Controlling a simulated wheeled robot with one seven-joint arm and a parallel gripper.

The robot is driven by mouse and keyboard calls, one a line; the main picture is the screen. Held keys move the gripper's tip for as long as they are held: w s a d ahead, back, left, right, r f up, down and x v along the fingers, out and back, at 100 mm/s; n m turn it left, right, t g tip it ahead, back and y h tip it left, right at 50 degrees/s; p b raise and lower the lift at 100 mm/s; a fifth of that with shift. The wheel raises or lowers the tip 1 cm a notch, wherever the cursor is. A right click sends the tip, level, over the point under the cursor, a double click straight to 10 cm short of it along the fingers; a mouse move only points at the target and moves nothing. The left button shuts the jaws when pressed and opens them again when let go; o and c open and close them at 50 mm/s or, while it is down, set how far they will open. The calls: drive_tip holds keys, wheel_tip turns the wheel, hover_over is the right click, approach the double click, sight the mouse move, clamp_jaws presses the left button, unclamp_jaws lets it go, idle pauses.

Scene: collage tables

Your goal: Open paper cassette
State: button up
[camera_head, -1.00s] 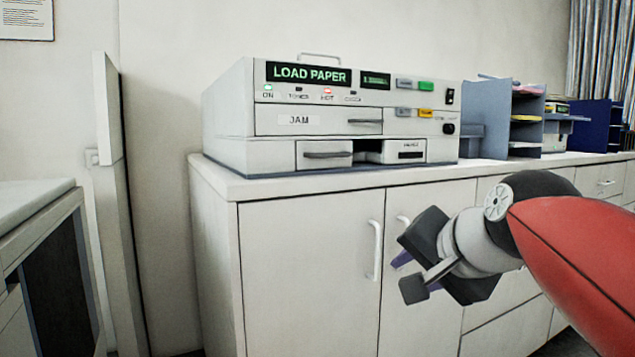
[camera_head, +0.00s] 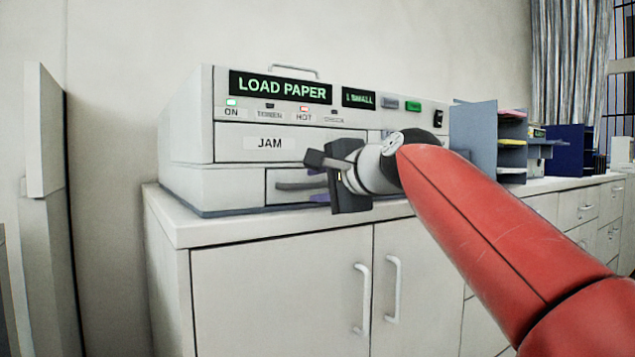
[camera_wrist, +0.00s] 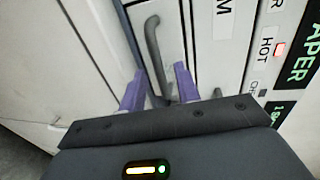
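The copier (camera_head: 190,130) stands on a white cabinet, and its display reads "LOAD PAPER". The paper cassette (camera_head: 284,177) is the small low drawer under the "JAM" panel and looks closed. Its grey bar handle (camera_head: 292,186) is partly hidden by my gripper. My gripper (camera_head: 316,178) is close in front of it at its right end. In the wrist view, the two purple fingers of my gripper (camera_wrist: 159,88) are spread apart. The handle (camera_wrist: 153,45) runs from beyond the fingers down into the gap between them. Whether a finger touches it I cannot tell.
The "JAM" panel (camera_head: 240,142) is just above the cassette. The cabinet top (camera_head: 185,230) leaves a narrow strip in front of the copier, with doors and handles (camera_head: 361,300) below. Paper sorters (camera_head: 490,140) stand to the right.

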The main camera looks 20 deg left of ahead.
drive_tip(key=shift+w+a+f, duration=0.15)
drive_tip(key=shift+w+a, duration=0.2)
drive_tip(key=shift+a, duration=0.05)
drive_tip(key=shift+c, duration=0.2)
clamp_jaws()
drive_tip(key=f+b+v, duration=0.3)
drive_tip(key=v, duration=1.5)
drive_tip(key=s+d+f+b+v, duration=0.1)
drive_tip(key=f+b+v, duration=0.2)
drive_tip(key=v, duration=1.6)
drive_tip(key=shift+s+f, duration=0.25)
drive_tip(key=shift+f, duration=0.6)
